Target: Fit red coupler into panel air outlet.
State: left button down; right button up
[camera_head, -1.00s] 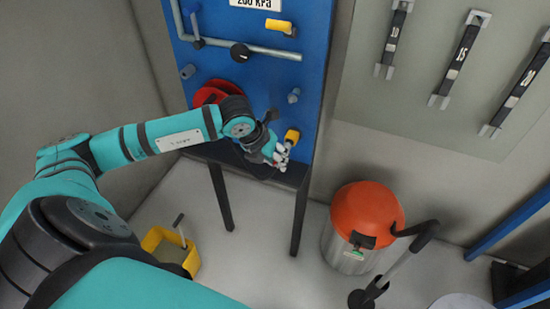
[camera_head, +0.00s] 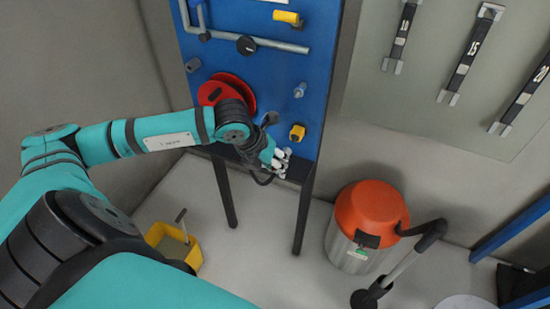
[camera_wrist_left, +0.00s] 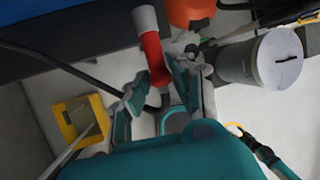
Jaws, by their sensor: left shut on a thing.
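My left gripper (camera_head: 281,163) is low on the front of the blue panel (camera_head: 275,75), by the panel's lower right edge. In the left wrist view its two fingers (camera_wrist_left: 155,80) are shut on the red coupler (camera_wrist_left: 154,60), a red cylinder with a pale grey end pointing away from the fingers. In the head view the coupler is hidden or too small to make out. A yellow fitting (camera_head: 297,132) with a dark centre is on the panel just above the gripper, apart from it. I cannot tell whether this is the air outlet. My right gripper is not in view.
A red hose reel (camera_head: 243,93) sits behind my wrist. A grey knob (camera_head: 300,90) juts out above the yellow fitting. An orange-topped vacuum (camera_head: 370,208) stands right of the panel legs. A yellow bin (camera_head: 180,247) is on the floor at left.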

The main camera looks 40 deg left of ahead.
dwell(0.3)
pick_arm(q)
jog(key=shift+s+d+f+b, duration=0.1)
jog(key=shift+s+b, duration=0.25)
jog(key=shift+s, duration=0.2)
jog(key=s, duration=0.1)
jog(key=s+b, duration=0.1)
jog(key=s, duration=0.1)
jog(key=shift+d, duration=0.4)
notch_tip(320, 180, up, 15)
jog(key=p, duration=0.6)
jog(key=shift+w, duration=0.15)
